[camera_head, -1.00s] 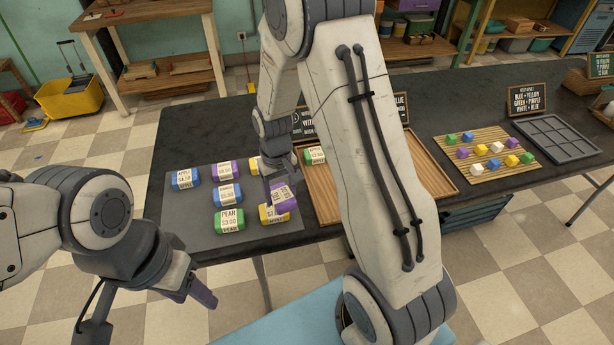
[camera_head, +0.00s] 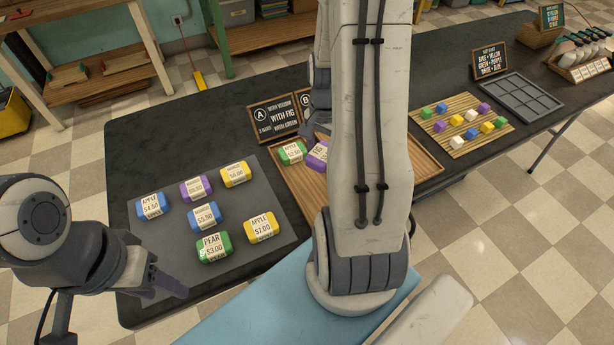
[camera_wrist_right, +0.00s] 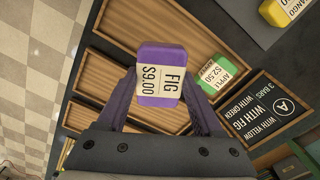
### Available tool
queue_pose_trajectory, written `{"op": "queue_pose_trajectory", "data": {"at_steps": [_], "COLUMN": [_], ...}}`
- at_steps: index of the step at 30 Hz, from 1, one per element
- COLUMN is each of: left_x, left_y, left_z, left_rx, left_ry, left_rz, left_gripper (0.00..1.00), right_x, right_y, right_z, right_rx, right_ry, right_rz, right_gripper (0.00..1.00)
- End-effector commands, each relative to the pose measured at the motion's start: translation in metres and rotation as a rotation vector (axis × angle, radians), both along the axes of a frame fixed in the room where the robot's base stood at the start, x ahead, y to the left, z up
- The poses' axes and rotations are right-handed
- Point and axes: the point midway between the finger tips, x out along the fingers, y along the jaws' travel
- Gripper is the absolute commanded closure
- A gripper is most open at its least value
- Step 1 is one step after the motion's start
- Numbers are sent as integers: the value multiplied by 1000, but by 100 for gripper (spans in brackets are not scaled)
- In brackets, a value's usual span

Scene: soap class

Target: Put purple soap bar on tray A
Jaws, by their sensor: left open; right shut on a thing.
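The purple soap bar (camera_head: 317,156), labelled FIG $9.00, is in my right gripper, over tray A (camera_head: 287,187) in the head view. In the right wrist view the purple bar (camera_wrist_right: 160,72) sits between both fingers of my right gripper (camera_wrist_right: 163,92), which is shut on it. How high it is above the tray floor is hard to tell. Tray A (camera_wrist_right: 135,25) is wooden and holds a green soap bar (camera_head: 292,153) beside the purple one. My right arm hides part of the trays in the head view. My left gripper (camera_head: 170,286) is open and empty at the mat's front left.
Several blue, yellow, green and purple bars lie on a grey mat (camera_head: 270,190) at left. Sign A (camera_head: 272,118) and sign B stand behind the trays. A slatted board with coloured cubes (camera_head: 460,143) and a grey grid tray (camera_head: 520,95) are at right.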

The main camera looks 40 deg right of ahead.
Motion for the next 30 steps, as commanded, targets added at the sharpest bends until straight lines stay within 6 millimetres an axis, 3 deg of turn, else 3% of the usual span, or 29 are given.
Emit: {"op": "queue_pose_trajectory", "data": {"at_steps": [1, 4, 7, 10, 24, 30], "left_x": [0, 0, 0, 0, 0, 0], "left_y": [0, 0, 0, 0, 0, 0], "left_z": [1, 1, 1, 2, 8, 9], "left_rx": [0, 0, 0, 0, 0, 0], "left_ry": [0, 0, 0, 0, 0, 0], "left_rz": [0, 0, 0, 0, 0, 0], "left_gripper": [50, 50, 50, 50, 50, 50], "right_x": [-17, -41, -56, -58, 22, 37], "right_y": [-15, -32, -41, -42, 8, 16], "right_z": [4, 7, 10, 7, -50, -61], "right_rx": [0, 0, 0, 1, 0, 1], "right_ry": [0, 0, 0, 1, 2, 1], "right_rz": [-128, -324, -445, -494, -497, -500], "right_gripper": [94, 94, 94, 94, 94, 94]}}
